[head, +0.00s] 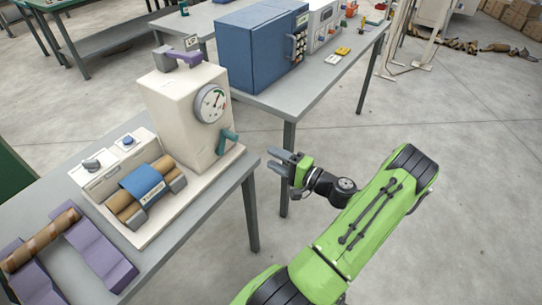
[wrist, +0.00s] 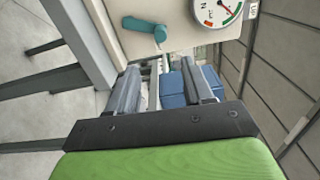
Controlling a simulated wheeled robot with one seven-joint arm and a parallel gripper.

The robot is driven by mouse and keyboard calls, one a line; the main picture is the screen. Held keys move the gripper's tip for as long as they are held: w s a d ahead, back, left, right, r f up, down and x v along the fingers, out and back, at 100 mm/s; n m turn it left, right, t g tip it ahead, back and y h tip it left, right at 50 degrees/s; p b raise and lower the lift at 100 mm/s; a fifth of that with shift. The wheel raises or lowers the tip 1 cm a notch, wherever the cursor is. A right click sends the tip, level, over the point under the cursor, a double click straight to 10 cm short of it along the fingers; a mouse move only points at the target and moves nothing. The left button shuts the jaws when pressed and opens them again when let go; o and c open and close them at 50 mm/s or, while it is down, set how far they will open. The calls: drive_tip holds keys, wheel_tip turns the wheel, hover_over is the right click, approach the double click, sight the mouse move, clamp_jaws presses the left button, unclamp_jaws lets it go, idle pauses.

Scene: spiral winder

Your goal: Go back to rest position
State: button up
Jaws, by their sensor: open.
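My gripper (head: 284,163) is at the end of my green arm, held in the air off the right edge of the near table. Its jaws are open with nothing between them. In the wrist view, the two fingers (wrist: 163,90) stand apart. The winder, a cream machine (head: 180,115) with a round dial (head: 210,104) and a teal handle (head: 227,142), stands on the near table to the left of my gripper. The teal handle also shows in the wrist view (wrist: 146,27), beyond the fingers and apart from them.
The near table (head: 190,225) also carries brown rolls with a blue band (head: 142,184) and a brown tube on purple supports (head: 105,262). A second table (head: 285,98) with a blue cabinet (head: 255,50) stands behind. Open floor (head: 470,170) lies to the right.

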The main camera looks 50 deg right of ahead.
drive_tip(key=shift+w, duration=0.1)
idle(0.3)
drive_tip(key=w+a+r+n+g+y+p, duration=0.1)
drive_tip(key=w+a+r+n+g+y, duration=0.25)
drive_tip(key=a+n+g, duration=0.55)
drive_tip(key=w+a+r+n+g+y+p, duration=0.1)
drive_tip(key=w+a+r+n+g+y, duration=0.2)
drive_tip(key=a, duration=1.1)
drive_tip(key=s+a+r+n+h, duration=0.3)
drive_tip(key=s+a+r, duration=0.1)
drive_tip(key=s+r, duration=0.2)
drive_tip(key=s+a+r+n+h, duration=0.3)
drive_tip(key=s+a+r+h, duration=0.1)
drive_tip(key=s+r, duration=0.3)
drive_tip(key=shift+s+a+p, duration=0.45)
drive_tip(key=shift+s+a, duration=0.2)
drive_tip(key=shift+s, duration=0.5)
